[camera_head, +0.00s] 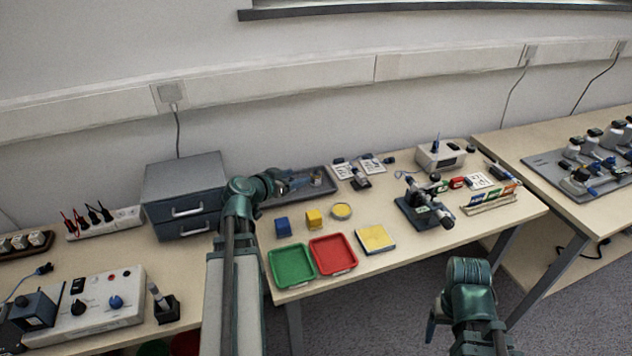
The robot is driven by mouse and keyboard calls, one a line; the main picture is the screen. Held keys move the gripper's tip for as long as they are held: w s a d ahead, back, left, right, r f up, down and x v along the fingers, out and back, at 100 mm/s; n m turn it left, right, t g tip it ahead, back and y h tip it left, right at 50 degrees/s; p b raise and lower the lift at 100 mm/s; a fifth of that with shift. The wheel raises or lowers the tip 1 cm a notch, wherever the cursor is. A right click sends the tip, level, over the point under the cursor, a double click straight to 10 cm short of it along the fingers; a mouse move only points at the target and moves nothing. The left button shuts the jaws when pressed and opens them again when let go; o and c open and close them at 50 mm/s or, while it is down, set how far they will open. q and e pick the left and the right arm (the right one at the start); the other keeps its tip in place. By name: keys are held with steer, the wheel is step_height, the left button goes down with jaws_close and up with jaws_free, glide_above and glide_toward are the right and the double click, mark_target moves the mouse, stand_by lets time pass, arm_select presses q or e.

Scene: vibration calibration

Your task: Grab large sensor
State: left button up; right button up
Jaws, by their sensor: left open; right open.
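I cannot tell for sure which item is the large sensor. Candidates on the middle table are a blue block (283,228), a yellow block (314,218) and a small round metallic piece (317,179) in a dark grey tray (328,190). My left gripper (298,184) is open over the left part of that tray, left of the round piece; its fingers are small and partly blend with the tray. My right gripper (433,318) is open and low, in front of the table's front edge, away from the objects.
A green tray (291,266), a red tray (333,255), a yellow pad (375,238) and a yellow round dish (341,211) lie near the front. A dark microscope-like device (425,208) stands to the right. A grey drawer box (184,194) stands left of my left arm.

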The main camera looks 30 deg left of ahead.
mark_target(316, 172)
arm_select(q)
steer(key=b+x, duration=0.2)
steer(key=x, duration=0.5)
steer(key=shift+w+f, duration=0.1)
steer(key=shift+f, duration=0.05)
steer(key=shift+f+b+x, duration=0.1)
steer(key=shift+b+x, duration=0.6)
steer(key=shift+x, duration=0.65)
steer(key=shift+f+b+x, duration=0.15)
steer(key=shift+b+x, duration=0.5)
steer(key=shift+x, duration=0.7)
steer(key=shift+a+r, duration=0.1)
jaws_close()
